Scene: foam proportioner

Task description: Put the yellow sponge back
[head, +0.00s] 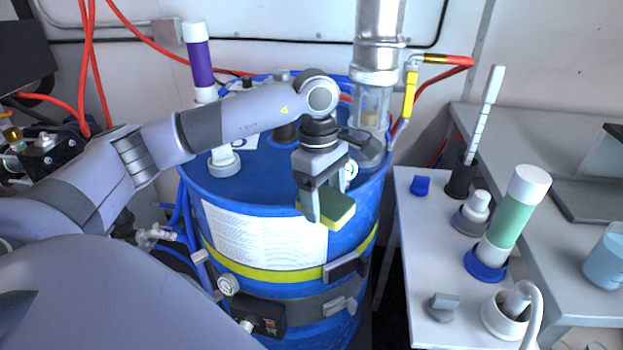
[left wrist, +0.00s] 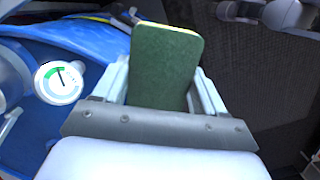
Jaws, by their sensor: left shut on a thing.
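The sponge (head: 338,207) has a green top and a yellow side. My left gripper (head: 324,200) is shut on it and holds it in the air in front of the blue drum (head: 270,190), near the drum's upper front rim. In the left wrist view the sponge's green face (left wrist: 165,65) stands out beyond the fingers, with a thin yellow edge at its far end. The left gripper (left wrist: 163,88) has a finger on each side of it. My right gripper is not in either view. No obvious empty place for the sponge can be made out.
A white side table (head: 420,230) stands right of the drum. A clear pipe (head: 372,105) rises from the drum. A gauge (left wrist: 59,83) is close left of the gripper.

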